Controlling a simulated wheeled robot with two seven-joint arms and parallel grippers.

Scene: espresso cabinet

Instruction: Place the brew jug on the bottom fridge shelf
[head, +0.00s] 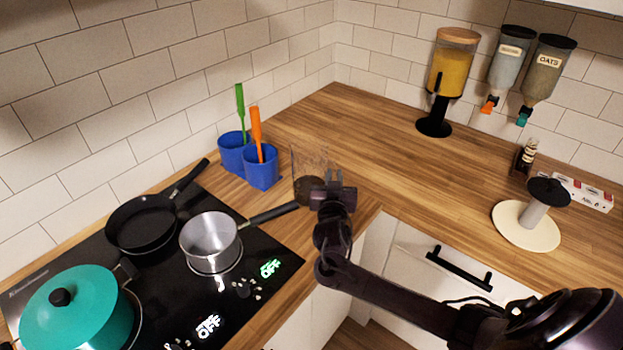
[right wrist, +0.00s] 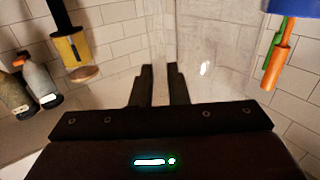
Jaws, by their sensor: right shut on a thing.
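The brew jug (head: 309,163) is a clear glass vessel with dark contents low down, standing upright at the counter corner. My right gripper (head: 324,190) is at the jug's near right side, shut on it, and hides part of it. In the right wrist view the fingers of my right gripper (right wrist: 160,78) are close together against the see-through wall of the jug (right wrist: 205,55). It cannot be told whether the jug touches the counter. No fridge shelf shows in either view. My left gripper is not in view.
Blue cups (head: 261,168) with utensils stand just left of the jug. A grey saucepan (head: 211,242), black frying pan (head: 141,222) and teal pot (head: 77,310) sit on the hob. A yellow-filled dispenser (head: 452,70) and paper-roll stand (head: 527,228) are right. The middle counter is clear.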

